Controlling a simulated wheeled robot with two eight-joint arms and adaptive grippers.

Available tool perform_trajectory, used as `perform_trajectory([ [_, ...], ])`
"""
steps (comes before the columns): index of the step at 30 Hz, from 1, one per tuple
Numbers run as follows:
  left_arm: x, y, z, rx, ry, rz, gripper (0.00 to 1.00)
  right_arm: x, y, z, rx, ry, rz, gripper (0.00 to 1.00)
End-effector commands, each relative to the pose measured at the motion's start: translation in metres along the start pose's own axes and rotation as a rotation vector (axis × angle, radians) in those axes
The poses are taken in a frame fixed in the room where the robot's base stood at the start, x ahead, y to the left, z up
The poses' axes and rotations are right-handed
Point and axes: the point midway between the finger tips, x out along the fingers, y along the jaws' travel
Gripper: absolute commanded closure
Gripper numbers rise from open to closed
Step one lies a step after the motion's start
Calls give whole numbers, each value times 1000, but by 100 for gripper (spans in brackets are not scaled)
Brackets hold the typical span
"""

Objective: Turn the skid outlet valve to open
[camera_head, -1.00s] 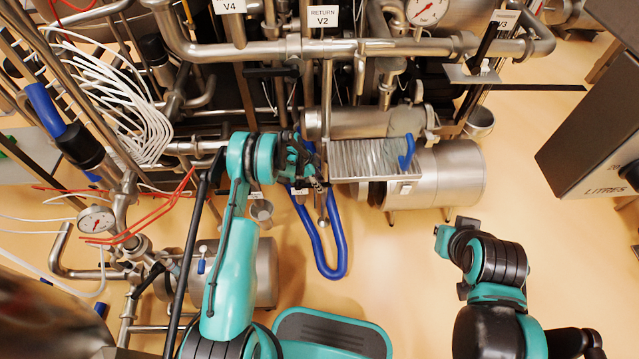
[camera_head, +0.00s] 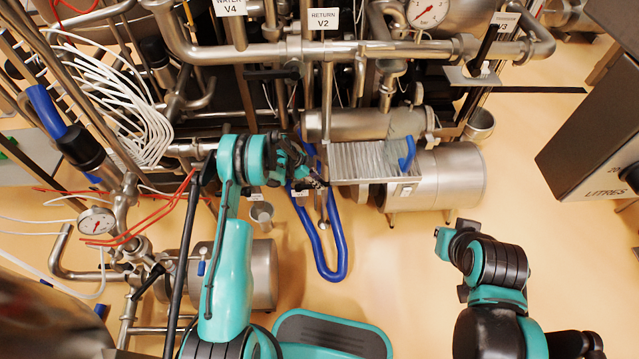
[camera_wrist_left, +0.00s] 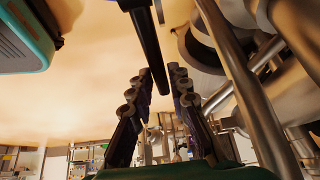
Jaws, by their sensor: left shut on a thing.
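My left gripper (camera_head: 318,182) is in front of the lower pipework, left of the ribbed metal housing, in the head view. In the left wrist view its two dark fingers (camera_wrist_left: 155,82) stand on either side of a black bar-shaped handle (camera_wrist_left: 148,45), and the gripper is shut on it. The handle slants down between the fingertips. In the head view the gripper covers the handle and the valve body, so the valve's angle cannot be told.
A blue hose (camera_head: 335,255) hangs in a loop just below the left gripper. A metal cylinder (camera_head: 450,175) with the ribbed housing (camera_head: 360,160) is close on its right. Pipes with the V2 label (camera_head: 323,19) are above. A grey box (camera_head: 590,150) stands at the right. The floor between is clear.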

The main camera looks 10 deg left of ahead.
Motion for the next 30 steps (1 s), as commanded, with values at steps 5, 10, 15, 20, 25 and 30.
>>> perform_trajectory([
  [5, -12, -1, 2, -4, 133, -2, 100, 0, 0, 0, 0, 0, 0, 100],
  [10, -22, 0, 3, -2, 257, -2, 100, 0, 0, 0, 0, 0, 0, 100],
  [15, -31, 0, 4, -1, 359, -1, 100, 0, 0, 0, 0, 0, 0, 100],
  [20, -36, 0, 5, 0, 425, 0, 100, 0, 0, 0, 0, 0, 0, 100],
  [25, -39, 0, 6, 0, 460, -1, 100, 0, 0, 0, 0, 0, 0, 100],
  [30, -40, 0, 6, 0, 470, -1, 100, 0, 0, 0, 0, 0, 0, 100],
])
